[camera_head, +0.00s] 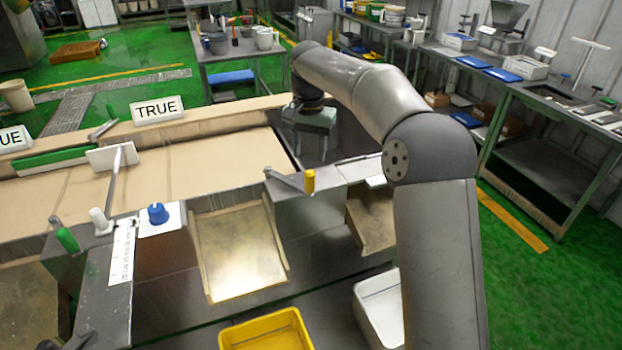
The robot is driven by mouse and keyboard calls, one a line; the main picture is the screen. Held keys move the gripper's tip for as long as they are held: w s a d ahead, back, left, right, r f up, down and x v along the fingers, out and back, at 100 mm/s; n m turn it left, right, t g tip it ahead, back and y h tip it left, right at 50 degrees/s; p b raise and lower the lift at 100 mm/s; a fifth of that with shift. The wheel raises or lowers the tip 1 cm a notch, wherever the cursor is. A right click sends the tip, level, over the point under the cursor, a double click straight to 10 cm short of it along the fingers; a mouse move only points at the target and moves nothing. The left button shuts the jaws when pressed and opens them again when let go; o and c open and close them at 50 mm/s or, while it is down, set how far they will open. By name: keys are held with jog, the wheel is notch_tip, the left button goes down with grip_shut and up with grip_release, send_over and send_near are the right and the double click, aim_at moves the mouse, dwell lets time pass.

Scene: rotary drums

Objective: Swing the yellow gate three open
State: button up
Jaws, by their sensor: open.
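The yellow gate shows as a short upright yellow handle (309,181) at the end of a flat grey arm (284,180), on the near edge of the conveyor line. The grey arm lies along that edge, above a chute mouth. My gripper (314,122) hangs from my arm over the dark section beyond the yellow handle, apart from it. It appears empty; its fingertips are small and partly merged with the dark background, so their gap is hard to see.
A green-handled lever (66,238) and a blue knob (158,213) stand on the near edge at left. A yellow bin (265,330) and a white bin (380,305) sit below the chutes. A white TRUE sign (158,109) stands on the far rail.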

aim_at(310, 171)
notch_tip(310, 171, down, 9)
jog(key=shift+p, duration=0.45)
grip_shut()
jog(key=shift+d, duration=0.1)
